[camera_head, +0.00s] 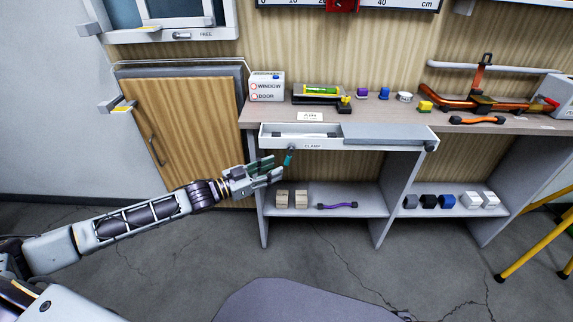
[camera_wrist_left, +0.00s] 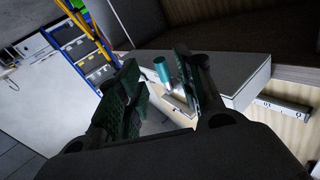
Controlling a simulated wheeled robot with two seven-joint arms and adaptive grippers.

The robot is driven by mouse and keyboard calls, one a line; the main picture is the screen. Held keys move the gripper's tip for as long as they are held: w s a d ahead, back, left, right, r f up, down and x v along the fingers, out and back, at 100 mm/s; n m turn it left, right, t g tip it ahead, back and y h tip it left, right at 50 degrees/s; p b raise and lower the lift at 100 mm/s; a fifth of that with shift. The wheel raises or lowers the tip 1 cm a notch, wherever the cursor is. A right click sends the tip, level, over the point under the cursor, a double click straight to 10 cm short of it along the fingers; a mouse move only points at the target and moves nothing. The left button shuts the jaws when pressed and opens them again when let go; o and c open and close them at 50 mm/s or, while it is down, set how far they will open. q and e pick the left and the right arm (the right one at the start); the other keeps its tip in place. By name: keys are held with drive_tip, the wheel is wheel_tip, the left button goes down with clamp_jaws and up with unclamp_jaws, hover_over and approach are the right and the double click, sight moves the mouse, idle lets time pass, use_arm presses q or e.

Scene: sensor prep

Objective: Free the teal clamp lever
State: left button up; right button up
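The teal clamp lever (camera_head: 288,158) sticks out from the front of the drawer labelled CLAMP (camera_head: 349,146), near its left end. In the left wrist view the lever (camera_wrist_left: 162,71) shows as a teal cylinder on a pale metal stem. Contact cannot be told. My right gripper is not in view.
A yellow frame stands at right.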

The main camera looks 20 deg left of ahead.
sight(287, 163)
use_arm(q)
drive_tip(key=b+x, duration=0.1)
drive_tip(key=x, duration=0.4)
drive_tip(key=shift+w+d, duration=0.25)
drive_tip(key=shift+w, duration=0.05)
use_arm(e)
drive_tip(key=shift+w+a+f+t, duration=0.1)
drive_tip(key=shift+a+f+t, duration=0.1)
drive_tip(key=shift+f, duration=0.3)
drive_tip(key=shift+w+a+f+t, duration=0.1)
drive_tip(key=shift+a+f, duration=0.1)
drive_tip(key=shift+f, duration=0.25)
use_arm(q)
clamp_jaws()
